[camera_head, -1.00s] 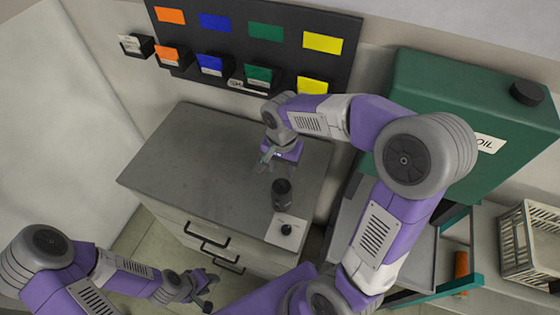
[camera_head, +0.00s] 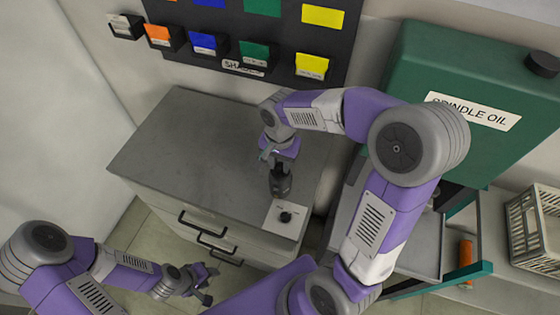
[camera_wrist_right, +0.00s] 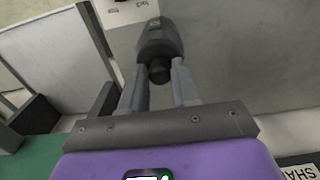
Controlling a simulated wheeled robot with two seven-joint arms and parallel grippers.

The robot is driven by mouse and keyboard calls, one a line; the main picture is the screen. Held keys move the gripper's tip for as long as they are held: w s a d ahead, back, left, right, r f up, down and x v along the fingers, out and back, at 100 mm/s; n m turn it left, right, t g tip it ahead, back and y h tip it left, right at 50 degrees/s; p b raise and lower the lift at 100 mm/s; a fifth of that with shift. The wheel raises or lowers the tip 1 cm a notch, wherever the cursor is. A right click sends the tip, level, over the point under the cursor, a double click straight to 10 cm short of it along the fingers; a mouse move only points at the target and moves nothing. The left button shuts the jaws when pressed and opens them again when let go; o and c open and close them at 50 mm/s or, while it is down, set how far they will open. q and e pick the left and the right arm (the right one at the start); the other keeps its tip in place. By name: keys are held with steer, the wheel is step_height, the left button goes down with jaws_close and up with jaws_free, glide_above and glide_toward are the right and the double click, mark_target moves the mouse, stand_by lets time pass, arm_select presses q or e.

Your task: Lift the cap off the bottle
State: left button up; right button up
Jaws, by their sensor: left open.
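The dark bottle (camera_head: 281,187) stands on the grey cabinet top near its front right. In the right wrist view the bottle (camera_wrist_right: 160,38) shows a round black cap (camera_wrist_right: 160,73) facing my camera. My right gripper (camera_head: 274,165) is at the bottle's top. From the head, the gripper hides the cap. My left gripper (camera_head: 208,282) is open and empty, low in front of the cabinet, away from the bottle.
The cabinet top (camera_head: 190,140) is clear to the left. A white plate with a black knob (camera_head: 286,217) lies just in front of the bottle. A wall board with coloured bins (camera_head: 255,55) stands behind. A green spindle oil tank (camera_head: 450,70) stands at the right.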

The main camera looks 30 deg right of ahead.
jaws_close()
step_height(320, 180, up, 5)
steer(key=p, duration=0.3)
steer(key=shift+f+p, duration=0.15)
steer(key=shift+p, duration=0.25)
steer(key=shift+f, duration=0.1)
